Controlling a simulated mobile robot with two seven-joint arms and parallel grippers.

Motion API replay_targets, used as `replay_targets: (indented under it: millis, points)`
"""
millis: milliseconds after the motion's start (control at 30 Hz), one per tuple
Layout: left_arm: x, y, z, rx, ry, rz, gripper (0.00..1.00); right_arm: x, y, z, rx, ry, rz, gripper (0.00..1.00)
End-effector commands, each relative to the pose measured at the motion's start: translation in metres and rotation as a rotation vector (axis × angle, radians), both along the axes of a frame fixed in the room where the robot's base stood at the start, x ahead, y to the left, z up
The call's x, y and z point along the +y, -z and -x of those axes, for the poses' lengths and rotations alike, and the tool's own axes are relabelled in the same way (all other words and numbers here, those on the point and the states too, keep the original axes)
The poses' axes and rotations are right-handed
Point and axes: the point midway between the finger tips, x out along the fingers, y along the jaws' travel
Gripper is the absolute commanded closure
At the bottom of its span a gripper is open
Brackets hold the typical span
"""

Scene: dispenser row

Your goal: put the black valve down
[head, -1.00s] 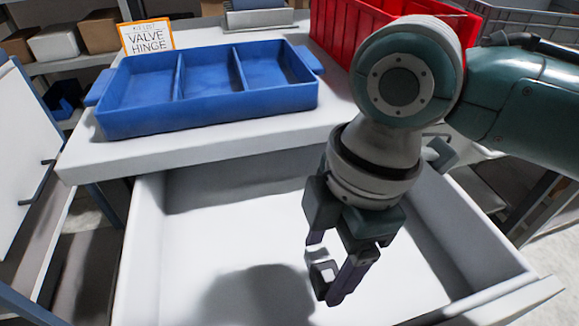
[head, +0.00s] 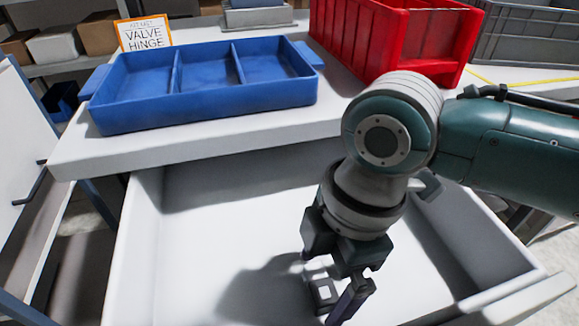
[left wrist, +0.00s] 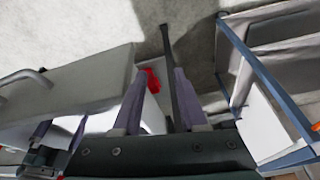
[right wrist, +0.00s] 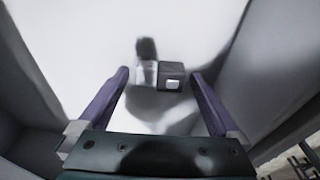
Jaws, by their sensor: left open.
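The black valve (right wrist: 173,80), a small dark block with pale metal parts and a dark knob, lies inside the white drawer (head: 200,235). My right gripper (right wrist: 160,74) is low in the drawer, pointing down, with one finger on each side of the valve. In the right wrist view a narrow gap shows between each finger and the valve. In the head view the valve (head: 323,292) is partly hidden by the fingers. I cannot tell for sure that it touches the drawer floor. My left gripper (left wrist: 158,84) is open and empty, away from the drawer.
A blue tray (head: 210,108) with three empty compartments stands on the white top behind the drawer, with a valve hinge sign (head: 143,34) behind it. A red bin (head: 400,45) and a grey crate (head: 525,35) stand right. The left drawer floor is clear.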

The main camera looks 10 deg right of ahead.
Motion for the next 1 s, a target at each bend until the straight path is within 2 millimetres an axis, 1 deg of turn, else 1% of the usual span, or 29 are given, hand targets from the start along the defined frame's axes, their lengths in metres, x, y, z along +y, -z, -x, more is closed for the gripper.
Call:
replay_targets:
  millis: [233,333,467,700,833,900,1000]
  points:
    - [0.0,-0.001,0.0,0.0,0.0,0.0,0.58,0.0,-0.001,0.0,0.0,0.0,0.0,0.0]
    - [0.0,-0.005,0.0,0.001,0.001,0.0,0.58,-0.001,-0.01,-0.001,-0.002,0.0,0.0,0.0]
    - [0.001,-0.015,0.0,0.001,0.002,-0.003,0.58,-0.004,-0.034,-0.001,-0.003,0.0,0.0,0.0]
    - [0.002,-0.031,0.0,0.001,0.006,-0.01,0.58,-0.012,-0.088,-0.001,-0.003,-0.001,0.0,0.0]
    - [0.003,-0.035,0.0,0.0,0.007,-0.011,0.58,-0.015,-0.109,-0.001,-0.003,-0.001,-0.002,0.0]
    - [0.003,-0.037,0.0,0.001,0.007,-0.011,0.58,-0.016,-0.116,-0.001,-0.001,0.0,-0.001,0.0]
    - [0.003,-0.038,0.0,0.0,0.007,-0.011,0.58,-0.018,-0.121,-0.001,0.0,0.001,0.0,0.0]
